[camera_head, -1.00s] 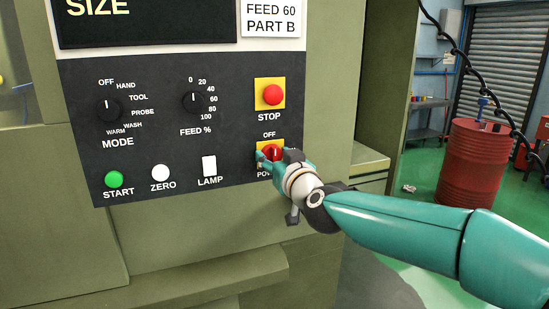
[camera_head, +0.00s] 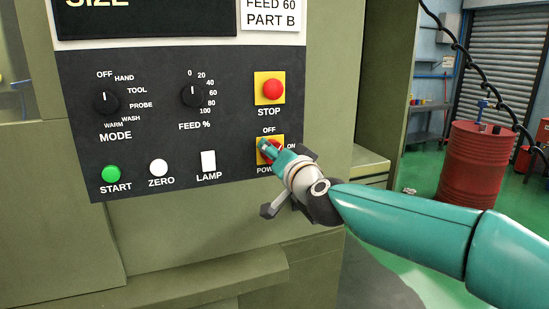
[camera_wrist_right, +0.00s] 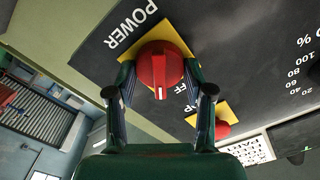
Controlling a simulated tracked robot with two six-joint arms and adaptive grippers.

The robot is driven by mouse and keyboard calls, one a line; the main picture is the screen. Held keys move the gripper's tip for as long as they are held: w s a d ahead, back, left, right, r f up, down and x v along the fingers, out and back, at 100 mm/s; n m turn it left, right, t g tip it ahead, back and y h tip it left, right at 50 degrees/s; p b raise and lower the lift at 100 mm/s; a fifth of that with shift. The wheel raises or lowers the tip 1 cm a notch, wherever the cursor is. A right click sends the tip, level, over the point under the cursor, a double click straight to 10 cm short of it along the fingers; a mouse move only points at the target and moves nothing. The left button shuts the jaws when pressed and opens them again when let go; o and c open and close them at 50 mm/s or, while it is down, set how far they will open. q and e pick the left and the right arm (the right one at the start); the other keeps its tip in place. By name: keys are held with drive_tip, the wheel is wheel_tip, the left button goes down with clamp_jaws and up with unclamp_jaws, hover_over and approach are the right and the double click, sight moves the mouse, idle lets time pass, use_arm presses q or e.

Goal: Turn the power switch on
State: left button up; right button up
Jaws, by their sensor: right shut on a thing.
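The power switch is a red rotary knob (camera_head: 269,147) on a yellow plate at the lower right of the black control panel (camera_head: 235,128). OFF is printed above it and ON to its right. My right gripper (camera_head: 268,150) reaches it from the right and covers most of it. In the right wrist view, the red knob (camera_wrist_right: 160,68) sits between the two fingers of the gripper (camera_wrist_right: 160,88), which are shut on its sides. Its white mark appears to point between the OFF and ON sides. My left gripper is not in view.
The red STOP button (camera_head: 272,89) is just above the switch. The white LAMP switch (camera_head: 208,160), ZERO button (camera_head: 159,167) and green START button (camera_head: 111,173) are to the left. A red drum (camera_head: 474,172) stands far off at right.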

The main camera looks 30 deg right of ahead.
drive_tip(key=m, duration=0.2)
drive_tip(key=m+b, duration=0.1)
drive_tip(key=m, duration=0.2)
drive_tip(key=shift+f+m+b, duration=0.25)
drive_tip(key=shift+m+b, duration=0.05)
drive_tip(key=shift+b, duration=0.05)
drive_tip(key=m+b, duration=0.1)
drive_tip(key=m, duration=0.4)
drive_tip(key=shift+d+f, duration=0.1)
drive_tip(key=shift+f, duration=0.05)
drive_tip(key=o, duration=1.1)
drive_tip(key=shift+o, duration=0.2)
drive_tip(key=shift+s, duration=0.2)
